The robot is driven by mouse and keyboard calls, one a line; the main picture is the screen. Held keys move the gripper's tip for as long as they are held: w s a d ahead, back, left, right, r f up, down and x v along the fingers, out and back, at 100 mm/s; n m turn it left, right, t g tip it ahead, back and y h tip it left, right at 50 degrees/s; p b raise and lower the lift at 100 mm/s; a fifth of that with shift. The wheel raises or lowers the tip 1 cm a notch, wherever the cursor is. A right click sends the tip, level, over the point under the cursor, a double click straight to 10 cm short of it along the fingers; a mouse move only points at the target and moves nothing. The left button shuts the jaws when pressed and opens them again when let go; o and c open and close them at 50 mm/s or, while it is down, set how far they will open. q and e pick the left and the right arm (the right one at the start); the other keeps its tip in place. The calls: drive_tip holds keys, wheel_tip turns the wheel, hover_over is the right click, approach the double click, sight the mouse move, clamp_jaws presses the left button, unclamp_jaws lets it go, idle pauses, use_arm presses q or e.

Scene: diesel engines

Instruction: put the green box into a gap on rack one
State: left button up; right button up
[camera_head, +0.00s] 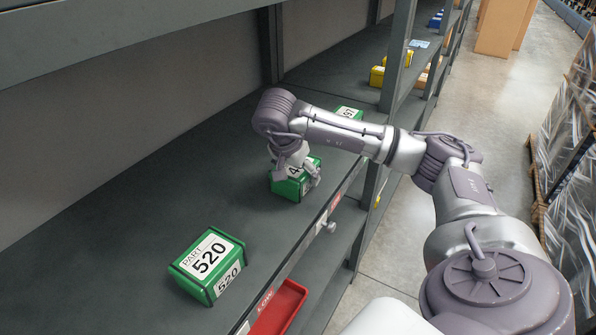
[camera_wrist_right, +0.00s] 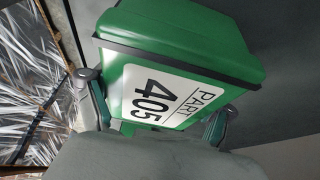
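My right gripper (camera_head: 297,171) reaches over the shelf from the right. Its fingers lie on two opposite sides of a green box (camera_head: 284,188) and appear to grip it. In the right wrist view the box (camera_wrist_right: 180,35) fills the space between the fingers, and its white label reads "PART 405". The box is at the shelf (camera_head: 150,195) surface; I cannot tell whether it rests on it or is just above. My left gripper is not in view.
A green box labelled 520 (camera_head: 198,287) sits nearer on the same shelf, another ending in 97 (camera_head: 347,112) farther back. Bare shelf separates them. A rack upright (camera_head: 397,55) stands beyond, with yellow boxes (camera_head: 376,77) past it. A red bin (camera_head: 281,308) is below. A wrapped pallet (camera_head: 572,150) stands right.

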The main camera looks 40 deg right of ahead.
drive_tip(key=o, duration=0.3)
drive_tip(key=shift+r, duration=0.25)
drive_tip(key=shift+a+r, duration=0.15)
drive_tip(key=shift+r, duration=0.05)
drive_tip(key=v, duration=0.5)
drive_tip(key=shift+r, duration=0.3)
drive_tip(key=p+v, duration=0.1)
drive_tip(key=v, duration=0.3)
drive_tip(key=shift+r, duration=0.1)
drive_tip(key=shift+p+v, duration=0.45)
drive_tip(key=shift+v, duration=0.3)
drive_tip(key=shift+a, duration=0.1)
